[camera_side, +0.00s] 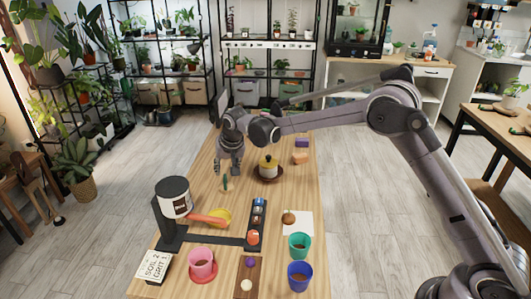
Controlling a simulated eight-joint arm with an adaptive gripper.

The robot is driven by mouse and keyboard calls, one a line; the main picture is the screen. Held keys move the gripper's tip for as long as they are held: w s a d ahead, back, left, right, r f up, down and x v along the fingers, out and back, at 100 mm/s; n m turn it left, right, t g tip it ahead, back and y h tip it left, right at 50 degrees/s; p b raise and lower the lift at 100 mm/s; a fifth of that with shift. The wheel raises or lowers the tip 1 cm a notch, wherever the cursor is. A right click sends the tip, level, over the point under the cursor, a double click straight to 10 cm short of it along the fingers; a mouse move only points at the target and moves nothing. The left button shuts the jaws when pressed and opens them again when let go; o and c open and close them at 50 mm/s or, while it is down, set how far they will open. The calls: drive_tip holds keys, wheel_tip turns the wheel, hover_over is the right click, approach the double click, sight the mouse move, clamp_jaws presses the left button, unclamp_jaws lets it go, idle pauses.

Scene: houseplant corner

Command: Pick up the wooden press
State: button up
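A small brown, rounded object (289,217), which looks like the wooden press, lies on a white square sheet (301,228) at the right of the table. It is too small to make out its exact shape. My gripper (231,172) hangs pointing down over the middle-left of the table, farther back and left of the brown object. Its fingers look spread apart with nothing visible between them.
A dark strip (257,215) with several small items, pink (202,263), green (299,245) and blue (300,276) pots crowd the front. A yellow-topped pot (268,166) stands behind.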

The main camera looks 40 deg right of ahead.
sight(225, 179)
drive_tip(key=shift+x, duration=4.05)
drive_tip(key=shift+d, duration=0.1)
clamp_jaws()
